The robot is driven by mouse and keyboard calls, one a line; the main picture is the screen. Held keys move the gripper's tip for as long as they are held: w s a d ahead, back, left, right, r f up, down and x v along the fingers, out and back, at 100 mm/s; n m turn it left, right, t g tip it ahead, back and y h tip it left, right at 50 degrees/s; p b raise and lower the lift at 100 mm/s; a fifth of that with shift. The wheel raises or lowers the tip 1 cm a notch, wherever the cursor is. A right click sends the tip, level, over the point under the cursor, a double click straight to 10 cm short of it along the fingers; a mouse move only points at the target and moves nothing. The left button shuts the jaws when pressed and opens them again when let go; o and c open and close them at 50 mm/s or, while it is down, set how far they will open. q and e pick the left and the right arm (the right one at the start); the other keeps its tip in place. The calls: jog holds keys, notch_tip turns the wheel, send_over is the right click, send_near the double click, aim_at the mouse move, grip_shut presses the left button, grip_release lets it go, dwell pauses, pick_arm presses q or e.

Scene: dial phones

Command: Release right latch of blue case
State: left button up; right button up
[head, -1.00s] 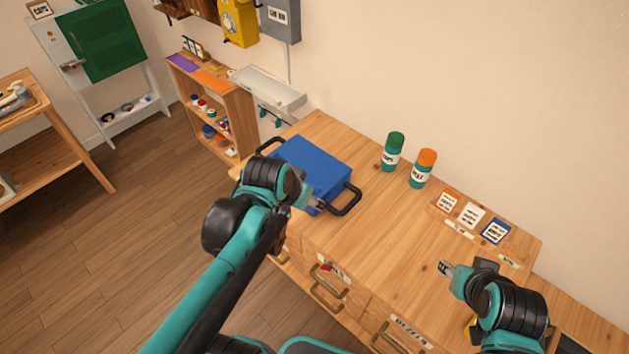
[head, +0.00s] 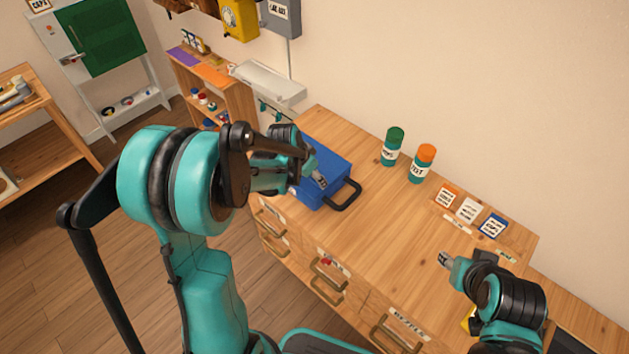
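The blue case (head: 338,165) lies on the wooden workbench with a black handle (head: 346,195) at its right end. My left arm reaches in from the left and covers the case's left part and much of its front. My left gripper (head: 319,180) is at the front right part of the case, over or against it; contact cannot be told. The latches cannot be made out. My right gripper (head: 445,259) is over the right part of the bench, away from the case, with nothing visible in it. Both sets of fingers are too small to read as open or shut.
A green-capped bottle (head: 393,147) and an orange-capped bottle (head: 422,164) stand right of the case. Labelled cards (head: 467,210) lie farther right. Drawers with handles (head: 328,275) front the workbench (head: 390,225). The bench middle is clear.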

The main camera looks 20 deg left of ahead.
pick_arm(q)
jog(key=shift+x, duration=1.2)
jog(key=shift+c, duration=0.3)
jog(key=c, duration=1.1)
